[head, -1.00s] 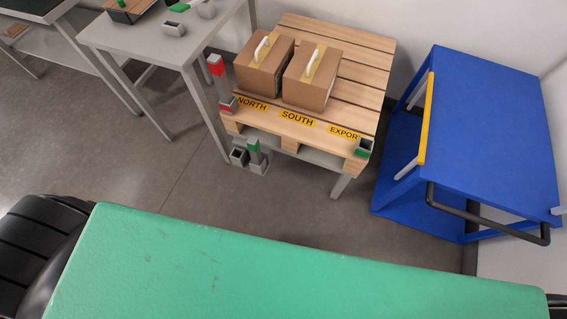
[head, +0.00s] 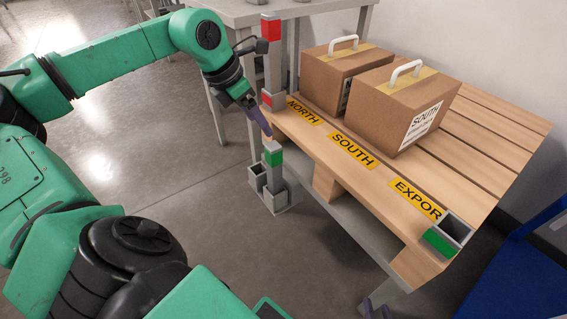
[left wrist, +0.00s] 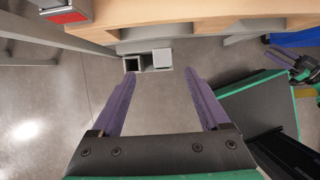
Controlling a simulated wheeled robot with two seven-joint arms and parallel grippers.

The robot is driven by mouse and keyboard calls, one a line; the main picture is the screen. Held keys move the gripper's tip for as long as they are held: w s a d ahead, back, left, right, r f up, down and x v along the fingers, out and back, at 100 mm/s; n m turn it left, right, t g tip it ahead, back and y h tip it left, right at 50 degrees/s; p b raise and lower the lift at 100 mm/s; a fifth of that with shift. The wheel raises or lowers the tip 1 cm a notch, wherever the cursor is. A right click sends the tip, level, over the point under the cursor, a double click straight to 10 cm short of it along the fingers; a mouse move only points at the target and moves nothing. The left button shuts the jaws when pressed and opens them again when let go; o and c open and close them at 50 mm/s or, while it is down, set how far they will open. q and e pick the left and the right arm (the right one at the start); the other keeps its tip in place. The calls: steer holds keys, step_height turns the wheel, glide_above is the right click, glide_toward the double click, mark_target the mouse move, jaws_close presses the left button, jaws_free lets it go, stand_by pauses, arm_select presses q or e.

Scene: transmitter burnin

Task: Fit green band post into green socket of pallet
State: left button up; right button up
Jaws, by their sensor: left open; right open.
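The green band post (head: 273,165) is grey with a green band near its top. It stands upright in one cell of a grey two-cell holder (head: 257,182) beside the pallet's front left corner. The green socket (head: 440,243) is a grey open box with a green front at the pallet's (head: 325,160) front right corner. My left gripper (head: 256,116) is open and empty, just above and behind the post in the head view. In the left wrist view the grey post top (left wrist: 162,58) shows beyond the open fingers. My right gripper (head: 377,308) is open at the bottom edge, partly cut off.
A red band post (head: 271,60) stands in a red socket at the pallet's left corner, close to my left arm. Two cartons (head: 405,105) with handles sit on the pallet. A blue cart (head: 515,265) stands right. Floor left of the holder is clear.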

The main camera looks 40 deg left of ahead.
mark_target(277, 153)
arm_select(q)
steer(key=b+x, duration=0.1)
steer(key=x, duration=0.3)
steer(key=b+x, duration=0.1)
steer(key=x, duration=0.4)
steer(key=b+x, duration=0.1)
steer(key=x, duration=0.4)
steer(key=shift+s+d+f, duration=0.15)
steer(key=shift+s+f, duration=0.05)
steer(key=shift+s, duration=0.1)
steer(key=shift+r, duration=0.1)
steer(key=shift+c, duration=0.6)
jaws_close()
arm_select(e)
step_height(277, 153, down, 4)
steer(key=shift+a+r+t, duration=0.1)
steer(key=shift+t, duration=0.4)
